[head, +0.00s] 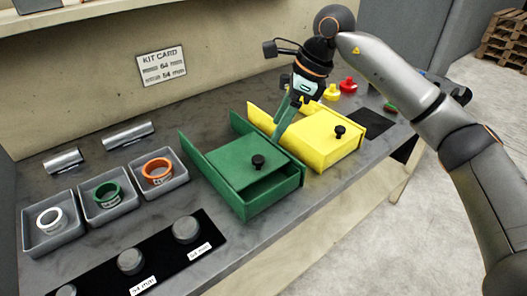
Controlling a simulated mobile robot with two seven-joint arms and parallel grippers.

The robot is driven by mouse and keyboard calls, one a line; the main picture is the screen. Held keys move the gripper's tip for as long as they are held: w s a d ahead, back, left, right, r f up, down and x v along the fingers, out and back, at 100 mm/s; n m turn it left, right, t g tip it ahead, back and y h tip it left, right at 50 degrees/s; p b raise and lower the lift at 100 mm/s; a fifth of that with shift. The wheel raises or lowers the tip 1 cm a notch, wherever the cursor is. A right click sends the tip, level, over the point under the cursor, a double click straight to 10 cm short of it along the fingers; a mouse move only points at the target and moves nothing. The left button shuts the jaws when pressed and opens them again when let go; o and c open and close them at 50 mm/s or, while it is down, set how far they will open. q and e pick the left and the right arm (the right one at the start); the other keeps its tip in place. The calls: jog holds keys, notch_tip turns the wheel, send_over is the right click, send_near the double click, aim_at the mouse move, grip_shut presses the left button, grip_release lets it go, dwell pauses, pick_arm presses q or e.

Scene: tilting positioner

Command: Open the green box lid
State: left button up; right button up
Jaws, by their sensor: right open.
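The green box (262,200) stands on the grey bench in the middle of the head view. A flat green lid (228,163) with a black knob (258,161) lies over it, and a dark gap shows near its front right edge. I cannot tell how far the lid is raised. A tall green panel rises along the box's left side. My right gripper (283,120) is open, pointing down above the far right edge of the green box, beside the yellow box. Its fingertips are partly hidden, and I cannot tell whether they touch the box. My left gripper is out of view.
The yellow box (318,153) with a black knob stands close to the right. Grey trays with white, green and orange rings (158,171) stand left. A black strip with grey knobs (131,262) lies in front. Yellow and red pieces (348,85) stand at the back right.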

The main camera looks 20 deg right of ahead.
aim_at(259, 158)
jog(key=x, duration=1)
jog(key=shift+p, duration=0.4)
grip_shut()
dwell(0.8)
